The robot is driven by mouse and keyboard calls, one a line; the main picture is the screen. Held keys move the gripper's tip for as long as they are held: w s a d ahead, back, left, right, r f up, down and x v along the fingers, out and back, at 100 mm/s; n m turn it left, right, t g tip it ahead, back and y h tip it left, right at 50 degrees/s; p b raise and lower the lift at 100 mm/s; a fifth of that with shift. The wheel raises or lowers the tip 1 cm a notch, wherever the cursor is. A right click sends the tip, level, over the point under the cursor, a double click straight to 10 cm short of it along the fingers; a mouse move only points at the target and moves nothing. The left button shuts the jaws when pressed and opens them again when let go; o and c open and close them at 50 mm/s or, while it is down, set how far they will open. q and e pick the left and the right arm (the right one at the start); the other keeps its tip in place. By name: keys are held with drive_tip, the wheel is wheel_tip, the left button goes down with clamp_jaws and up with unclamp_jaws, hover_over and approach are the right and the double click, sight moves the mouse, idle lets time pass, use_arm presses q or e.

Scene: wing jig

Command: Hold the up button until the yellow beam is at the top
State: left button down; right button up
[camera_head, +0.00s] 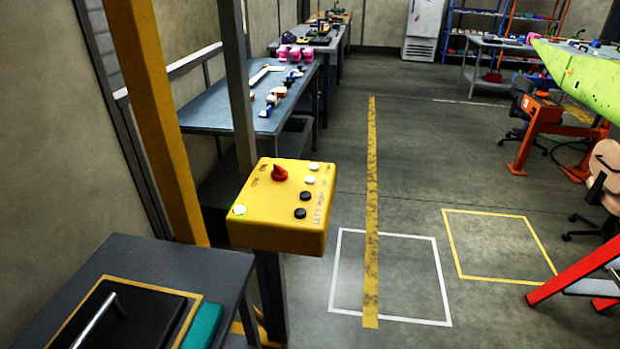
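A yellow control box (268,231) is mounted on a dark post left of centre. On its top are a red knob (280,174), two white buttons (314,166) (310,180), two black buttons (306,196) (300,213) and a pale, greenish button (239,210) at the near left corner. The lettering is too small to tell which button is up. A thick yellow upright (158,115) stands at the left and runs out of the top; I cannot tell whether it is the yellow beam. Neither of my grippers is in view, and nothing touches the buttons.
A dark table (228,268) with a black, yellow-edged panel (150,300) stands at the near left. A blue workbench (215,100) with small parts lies behind the box. A red stepladder (575,275) stands at the right. The floor right of the box, with taped squares, is clear.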

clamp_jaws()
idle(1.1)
